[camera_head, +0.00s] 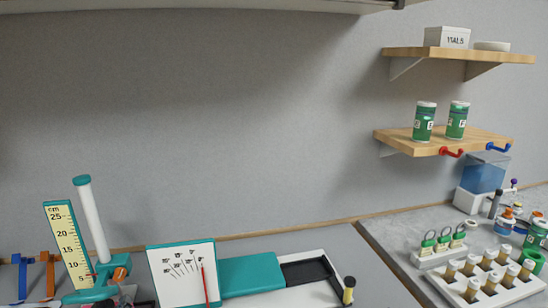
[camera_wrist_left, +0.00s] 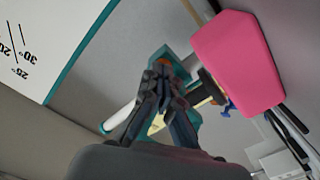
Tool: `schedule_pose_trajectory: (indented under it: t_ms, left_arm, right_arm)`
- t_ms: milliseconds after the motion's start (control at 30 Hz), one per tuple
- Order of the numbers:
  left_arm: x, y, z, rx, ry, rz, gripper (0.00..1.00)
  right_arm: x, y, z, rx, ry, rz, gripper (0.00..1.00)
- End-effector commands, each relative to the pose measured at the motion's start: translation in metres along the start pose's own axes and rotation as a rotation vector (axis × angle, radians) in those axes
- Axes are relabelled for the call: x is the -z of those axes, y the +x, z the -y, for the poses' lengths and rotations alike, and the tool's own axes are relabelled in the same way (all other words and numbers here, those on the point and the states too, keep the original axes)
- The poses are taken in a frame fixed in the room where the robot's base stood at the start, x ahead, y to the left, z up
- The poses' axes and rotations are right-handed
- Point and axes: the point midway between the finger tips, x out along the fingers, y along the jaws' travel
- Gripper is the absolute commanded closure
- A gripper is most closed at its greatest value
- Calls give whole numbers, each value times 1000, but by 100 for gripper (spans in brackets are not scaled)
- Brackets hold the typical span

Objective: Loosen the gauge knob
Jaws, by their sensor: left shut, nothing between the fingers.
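The height gauge stands at the far left in the head view, with a yellow cm scale (camera_head: 68,243), a white upright tube (camera_head: 93,220) and a teal base. An orange part (camera_head: 120,274), which looks like the gauge knob, sits low on its right side. My left gripper (camera_wrist_left: 162,72) is shut and empty, its fingertips close to a teal and orange part (camera_wrist_left: 166,60) of the gauge in the left wrist view. I cannot tell whether they touch. In the head view the gripper is small and hard to make out beside the gauge. My right gripper is not in view.
A pink block-like thing (camera_wrist_left: 236,62) is close on the right in the left wrist view. A white angle chart (camera_head: 184,277) stands right of the gauge. Blue and orange stands (camera_head: 48,272) are left of it. A vial rack (camera_head: 490,284) is at far right.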

Motion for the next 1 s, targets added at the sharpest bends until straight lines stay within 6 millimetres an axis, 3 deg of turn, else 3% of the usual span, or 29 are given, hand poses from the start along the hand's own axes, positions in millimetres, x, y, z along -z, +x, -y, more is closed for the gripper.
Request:
schedule_pose_trajectory:
  t_ms: [367,1000]
  left_arm:
    - [0,-1,2,0,-1,2,100]
    - [5,-7,24,1,-1,0,100]
  right_arm:
    - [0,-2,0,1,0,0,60]
    - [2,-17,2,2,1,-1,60]
